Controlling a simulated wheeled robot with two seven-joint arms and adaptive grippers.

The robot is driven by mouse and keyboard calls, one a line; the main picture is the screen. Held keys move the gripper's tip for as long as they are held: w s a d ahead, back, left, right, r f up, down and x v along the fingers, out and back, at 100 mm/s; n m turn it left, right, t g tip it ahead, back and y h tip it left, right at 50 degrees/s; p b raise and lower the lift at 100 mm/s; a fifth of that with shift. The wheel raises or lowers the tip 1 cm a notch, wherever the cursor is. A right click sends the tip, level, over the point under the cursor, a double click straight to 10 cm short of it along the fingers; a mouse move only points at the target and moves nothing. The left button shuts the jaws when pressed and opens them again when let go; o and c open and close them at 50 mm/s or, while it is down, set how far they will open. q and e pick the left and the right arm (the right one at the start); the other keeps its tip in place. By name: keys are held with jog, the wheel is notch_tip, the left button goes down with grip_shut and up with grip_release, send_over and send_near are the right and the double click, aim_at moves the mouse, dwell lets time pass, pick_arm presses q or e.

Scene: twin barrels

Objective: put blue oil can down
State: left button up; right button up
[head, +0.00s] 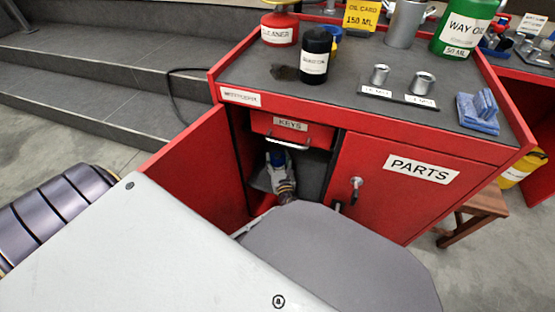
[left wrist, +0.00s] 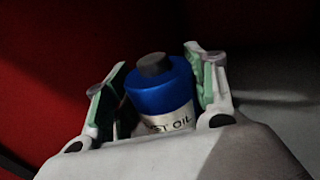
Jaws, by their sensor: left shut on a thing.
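The blue oil can (left wrist: 160,88) has a dark cap and a pale label on which "ST OIL" shows. My left gripper (left wrist: 157,62) is shut on it, one green-padded finger on each side. In the head view a bit of the blue can (head: 277,158) shows at my left gripper (head: 280,170), inside the open left compartment of the red cabinet (head: 226,145), below the KEYS drawer. The can's base is hidden, so I cannot tell whether it touches the compartment floor. My right gripper is not in view.
The KEYS drawer (head: 291,127) is just above the opening. The open red door (head: 190,158) is on the left, and the PARTS door (head: 396,185) is shut on the right. The cabinet top holds a black can (head: 315,57), a red can (head: 279,30), small metal cups and blue cloths (head: 478,112).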

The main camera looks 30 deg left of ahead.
pick_arm(q)
jog(key=o, duration=1.3)
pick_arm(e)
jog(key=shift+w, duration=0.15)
